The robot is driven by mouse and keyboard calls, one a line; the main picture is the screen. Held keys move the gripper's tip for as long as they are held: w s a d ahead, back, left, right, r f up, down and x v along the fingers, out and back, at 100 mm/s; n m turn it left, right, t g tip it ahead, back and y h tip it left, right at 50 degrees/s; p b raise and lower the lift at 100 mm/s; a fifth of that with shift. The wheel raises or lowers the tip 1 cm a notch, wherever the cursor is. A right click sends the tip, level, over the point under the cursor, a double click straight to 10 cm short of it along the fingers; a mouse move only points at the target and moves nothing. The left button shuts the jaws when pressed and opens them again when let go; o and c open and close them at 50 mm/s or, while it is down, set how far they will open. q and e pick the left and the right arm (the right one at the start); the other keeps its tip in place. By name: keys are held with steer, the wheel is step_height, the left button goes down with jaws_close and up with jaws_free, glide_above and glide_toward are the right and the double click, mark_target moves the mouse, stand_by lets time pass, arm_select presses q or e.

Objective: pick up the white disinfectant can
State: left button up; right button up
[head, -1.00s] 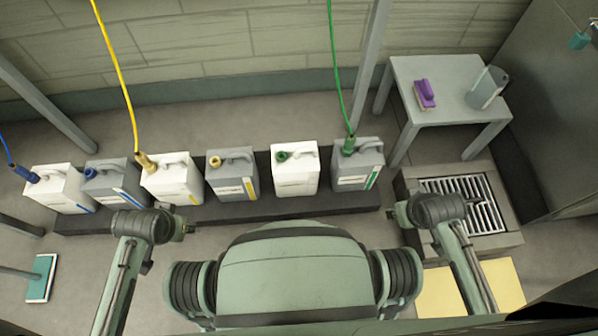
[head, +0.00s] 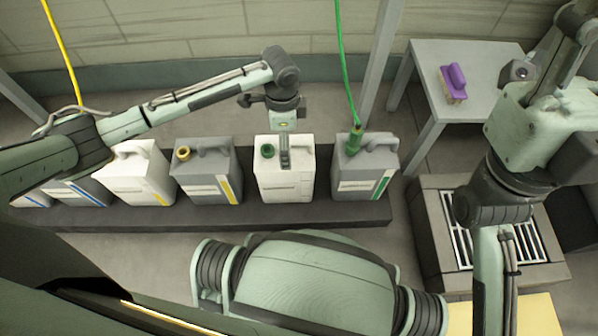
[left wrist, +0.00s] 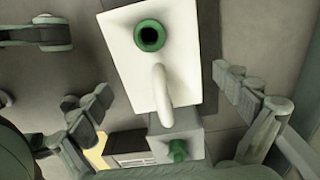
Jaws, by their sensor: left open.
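A white can (head: 285,180) with a green-rimmed opening and a top handle stands upright in the row on the dark low platform. Its label is too small to read. My left gripper (head: 285,158) points down over this can, at its handle. In the left wrist view the white can (left wrist: 125,60) and its pale handle lie between the spread fingers of the left gripper (left wrist: 165,102), which is open. I cannot tell how far the fingers reach down beside the handle. My right gripper is not in view.
A grey can (head: 365,170) with a green nozzle and hose stands close on the right, and a grey can (head: 206,172) with a yellow cap on the left. Another white can (head: 137,178) is farther left. A table (head: 425,60) with a purple brush (head: 453,82) and a floor grate (head: 492,228) are right.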

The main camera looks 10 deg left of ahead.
arm_select(q)
step_height(320, 180, down, 8)
steer(key=b, duration=0.3)
steer(key=shift+a+r, duration=0.15)
steer(key=shift+s, duration=0.1)
steer(key=shift+c, duration=0.5)
steer(key=c, duration=1.4)
